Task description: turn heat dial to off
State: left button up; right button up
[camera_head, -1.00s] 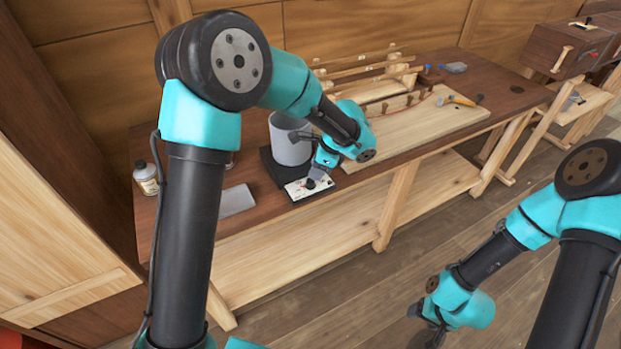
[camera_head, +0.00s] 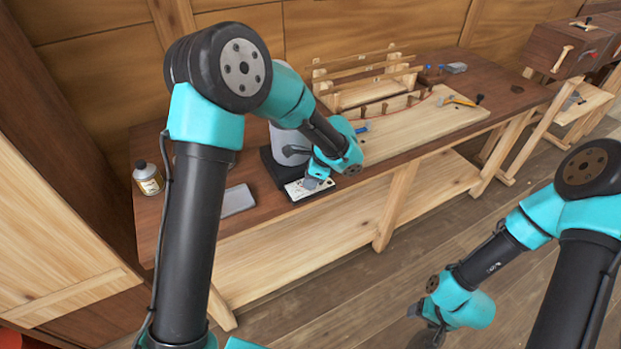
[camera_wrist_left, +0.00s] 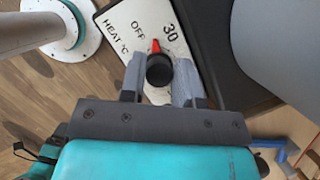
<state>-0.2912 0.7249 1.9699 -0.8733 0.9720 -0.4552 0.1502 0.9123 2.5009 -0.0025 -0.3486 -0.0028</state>
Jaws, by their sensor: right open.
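The heat dial (camera_wrist_left: 159,70) is a black round knob with a red pointer. It sits on a white plate (camera_wrist_left: 118,18) marked "HEAT °C", "OFF" and "30". The pointer lies between the "OFF" and "30" marks. My left gripper (camera_wrist_left: 159,82) is over the plate, one finger on each side of the dial; I cannot tell whether both fingers press on it. In the head view, my left gripper (camera_head: 313,183) hides the dial, and part of the white plate (camera_head: 297,190) shows. My right gripper (camera_head: 430,332) is open, low at the lower right, away from the bench.
A grey cylindrical pot (camera_head: 286,143) stands behind the plate on a black base (camera_head: 272,170). A bottle (camera_head: 147,178) and a grey slab (camera_head: 237,200) are to the left. A pale board (camera_head: 430,127) with pegs and tools lies to the right on the bench.

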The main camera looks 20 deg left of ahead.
pick_arm(q)
jog(key=shift+c, duration=0.4)
jog(key=shift+n+g+h, duration=0.4)
jog(key=shift+n+g, duration=0.5)
jog(key=shift+n, duration=1.4)
jog(key=o, duration=0.6)
jog(key=shift+o, duration=0.2)
jog(key=shift+r, duration=0.1)
jog(key=v, duration=1.7)
jog(key=shift+d, duration=0.15)
